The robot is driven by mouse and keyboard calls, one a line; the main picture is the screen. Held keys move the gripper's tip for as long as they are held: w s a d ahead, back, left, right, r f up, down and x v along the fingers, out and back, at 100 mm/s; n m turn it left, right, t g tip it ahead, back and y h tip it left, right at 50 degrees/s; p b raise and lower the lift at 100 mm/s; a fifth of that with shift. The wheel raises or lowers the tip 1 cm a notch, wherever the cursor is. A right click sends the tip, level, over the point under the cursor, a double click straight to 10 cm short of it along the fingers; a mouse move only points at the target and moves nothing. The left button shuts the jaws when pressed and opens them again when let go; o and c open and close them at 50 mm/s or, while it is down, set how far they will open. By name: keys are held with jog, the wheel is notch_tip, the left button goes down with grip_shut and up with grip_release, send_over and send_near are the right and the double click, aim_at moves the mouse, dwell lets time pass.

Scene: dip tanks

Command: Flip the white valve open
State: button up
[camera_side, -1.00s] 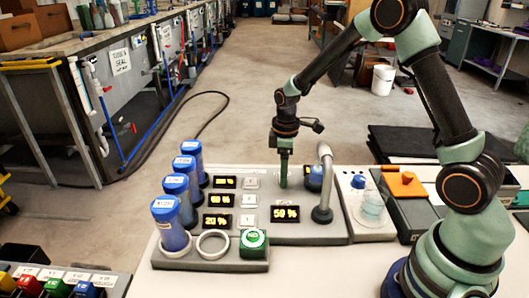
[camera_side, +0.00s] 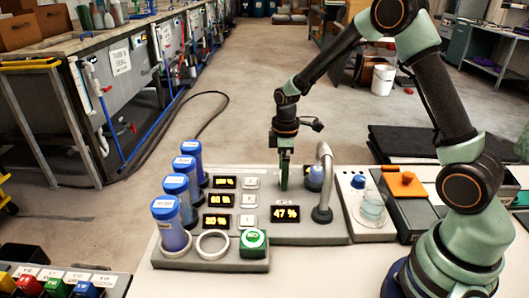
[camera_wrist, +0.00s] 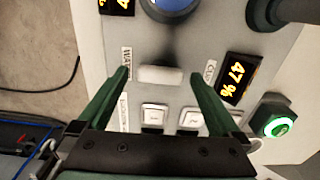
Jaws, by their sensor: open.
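A small white bar (camera_wrist: 160,75), which looks like the white valve, lies on the grey panel between two printed labels in the wrist view. My gripper (camera_wrist: 160,77) is open, with one green finger on each side of the white bar and a gap showing at both ends. I cannot tell whether the fingertips touch the panel. In the side view my gripper (camera_side: 284,187) points straight down over the console beside the curved grey spout, and it hides the white bar there.
The spout (camera_side: 324,180) stands close to my gripper's right, over a bluish vessel (camera_side: 314,178). A 47 % display (camera_side: 286,213) and a lit green button (camera_side: 253,239) are nearer the front. Blue-capped bottles (camera_side: 174,187) stand at left.

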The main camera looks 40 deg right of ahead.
notch_tip(320, 180, up, 12)
dwell(0.5)
jog(key=s+a+r+m+t, duration=0.2)
jog(key=s+r+m, duration=0.2)
jog(key=s, duration=0.3)
jog(key=s+a+r+m+t, duration=0.2)
jog(key=s+r+m+t, duration=0.1)
jog(key=s, duration=0.4)
jog(key=shift+s+a+r+m+t, duration=0.25)
jog(key=shift+r+m, duration=0.3)
jog(key=shift+m, duration=0.55)
